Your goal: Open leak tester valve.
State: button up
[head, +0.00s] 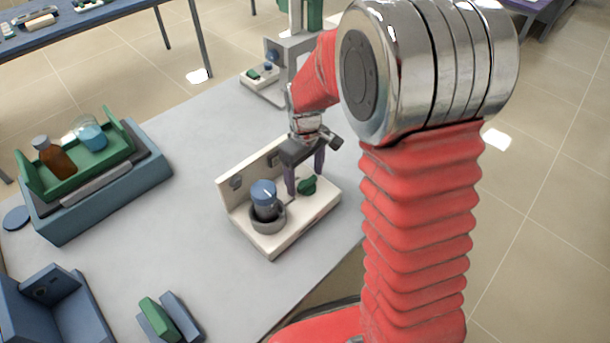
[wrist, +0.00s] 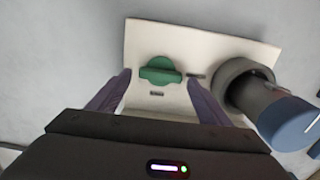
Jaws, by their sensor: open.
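The leak tester (head: 302,222) is a cream base with an upright back plate, standing on the grey table. Its green valve handle (head: 307,185) sits on the right part of the base; in the wrist view the handle (wrist: 160,70) is a rounded green knob with a bar across it. A dark cylinder with a blue cap (head: 264,190) stands in a grey ring holder (head: 267,222) on the same base. My gripper (head: 305,188) points down over the base, its purple fingers apart and empty. In the wrist view the fingertips (wrist: 160,78) lie either side of the handle, not touching it.
A blue-grey tray (head: 110,190) with a green rack, a brown bottle and a flask stands at the left. A blue holder (head: 50,310) and a green block (head: 158,318) are near the front left. Another small device (head: 262,75) stands behind. The table middle is clear.

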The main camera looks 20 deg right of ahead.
jog(key=shift+c, duration=0.5)
jog(key=c, duration=0.9)
jog(key=shift+c, duration=0.2)
jog(key=shift+m, duration=0.5)
jog(key=m, duration=0.3)
jog(key=shift+d+m, duration=0.15)
jog(key=shift+m, duration=0.15)
jog(key=m, duration=0.4)
jog(key=shift+d+m, duration=0.15)
jog(key=shift+m, duration=0.15)
jog(key=m, duration=0.4)
jog(key=shift+d, duration=0.15)
jog(key=m, duration=0.4)
jog(key=shift+s+d+m, duration=0.1)
jog(key=shift+m, duration=0.3)
